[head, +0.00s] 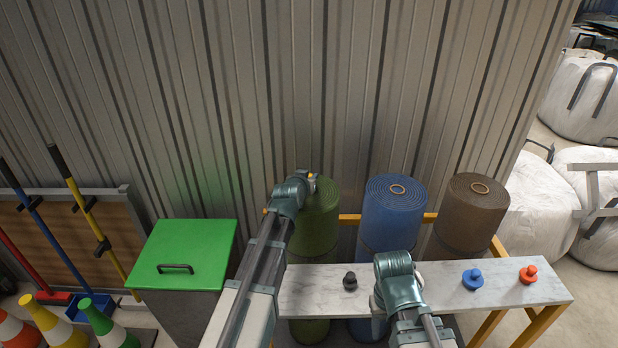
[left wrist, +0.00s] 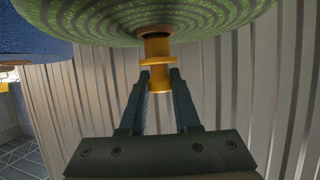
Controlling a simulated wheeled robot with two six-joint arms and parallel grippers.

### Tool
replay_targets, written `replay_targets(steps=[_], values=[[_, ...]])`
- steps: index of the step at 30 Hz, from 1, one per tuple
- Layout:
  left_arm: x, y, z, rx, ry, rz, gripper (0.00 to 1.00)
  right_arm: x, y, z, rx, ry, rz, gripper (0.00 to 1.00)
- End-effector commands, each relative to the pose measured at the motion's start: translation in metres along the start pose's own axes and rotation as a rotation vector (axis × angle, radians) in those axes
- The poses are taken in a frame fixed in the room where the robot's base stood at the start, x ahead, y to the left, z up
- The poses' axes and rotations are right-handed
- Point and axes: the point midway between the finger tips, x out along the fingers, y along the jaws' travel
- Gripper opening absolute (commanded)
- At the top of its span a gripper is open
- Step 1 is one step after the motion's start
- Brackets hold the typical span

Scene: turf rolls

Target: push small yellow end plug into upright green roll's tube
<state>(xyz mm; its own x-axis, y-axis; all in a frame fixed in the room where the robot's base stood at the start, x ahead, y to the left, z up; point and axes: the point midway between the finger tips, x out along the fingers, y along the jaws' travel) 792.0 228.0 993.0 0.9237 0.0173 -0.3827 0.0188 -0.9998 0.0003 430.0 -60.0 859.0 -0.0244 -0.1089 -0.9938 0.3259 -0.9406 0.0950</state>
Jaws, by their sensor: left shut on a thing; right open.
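The green roll (head: 318,215) stands upright behind the shelf, and its spiral end fills the top of the left wrist view (left wrist: 90,18). My left gripper (left wrist: 160,78) is shut on the small yellow plug (left wrist: 157,48). The plug's far end is at the mouth of the roll's tube (left wrist: 153,31), in line with it; its flange is still clear of the roll. How far the tip is inside is hard to tell. In the head view my left gripper (head: 307,178) is over the green roll's top. My right gripper (head: 395,285) is above the shelf, open, with its fingertips hidden.
A blue roll (head: 392,212) and a brown roll (head: 470,212) stand to the right. The marble shelf (head: 440,295) holds a black plug (head: 350,281), a blue plug (head: 472,279) and a red plug (head: 528,274). A green-lidded bin (head: 190,245) is at left; a ribbed wall is behind.

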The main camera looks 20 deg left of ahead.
Motion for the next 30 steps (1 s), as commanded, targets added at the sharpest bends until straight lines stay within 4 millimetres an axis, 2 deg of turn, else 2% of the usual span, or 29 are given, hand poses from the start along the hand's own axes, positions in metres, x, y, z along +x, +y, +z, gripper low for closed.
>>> replay_targets(steps=[29, 30], values=[[0.009, 0.0, 0.022, 0.0, 0.0, 0.0, 0.0, 0.024, -0.002, -0.001, 0.0, 0.0, 0.0, 0.5], [0.009, 0.0, 0.021, 0.0, 0.0, 0.0, 0.36, 0.023, -0.002, -0.001, 0.0, 0.0, 0.0, 0.5]])
